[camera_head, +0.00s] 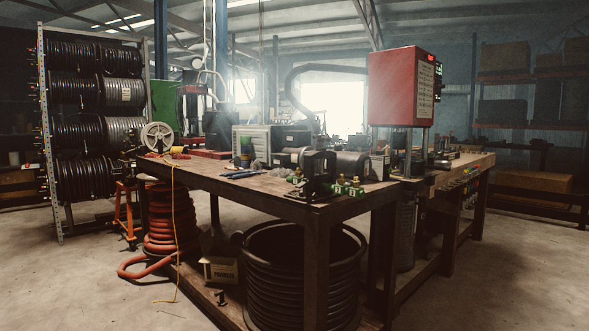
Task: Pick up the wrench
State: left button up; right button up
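A long wooden workbench (215,183) stands in the middle of the head view. Slim dark blue hand tools (241,174) lie flat on its top, left of the middle. They are too small to tell whether one of them is the wrench. No other wrench can be made out clearly. Neither of my grippers is in view.
A dark clamp-like machine (319,174) and green-tipped fittings (349,187) sit at the bench's near corner. A red-headed press (402,87) rises on the right. A hose rack (97,120) stands at left. The near floor is clear, with a yellow cord (175,230) hanging down.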

aim_at(247, 175)
jog(key=i+j+z, duration=0.1)
jog(key=z, duration=0.4)
jog(key=j+z, duration=0.25)
jog(key=z, duration=0.25)
jog(key=j+z, duration=0.25)
jog(key=z, duration=0.2)
jog(key=j+z, duration=0.3)
jog(key=j, duration=0.25)
jog(key=k+j+z, duration=0.1)
jog(key=j+z, duration=0.2)
jog(key=j, duration=0.25)
jog(key=k+j+z, duration=0.1)
jog(key=j, duration=0.25)
jog(key=k+j+z, duration=0.1)
jog(key=j, duration=0.3)
jog(key=k+j+z, duration=0.1)
jog(key=j, duration=0.25)
jog(key=k+j, duration=0.15)
jog(key=j, duration=0.2)
jog(key=k+j, duration=0.1)
jog(key=j, duration=0.25)
jog(key=k+j+z, duration=0.1)
jog(key=j, duration=0.25)
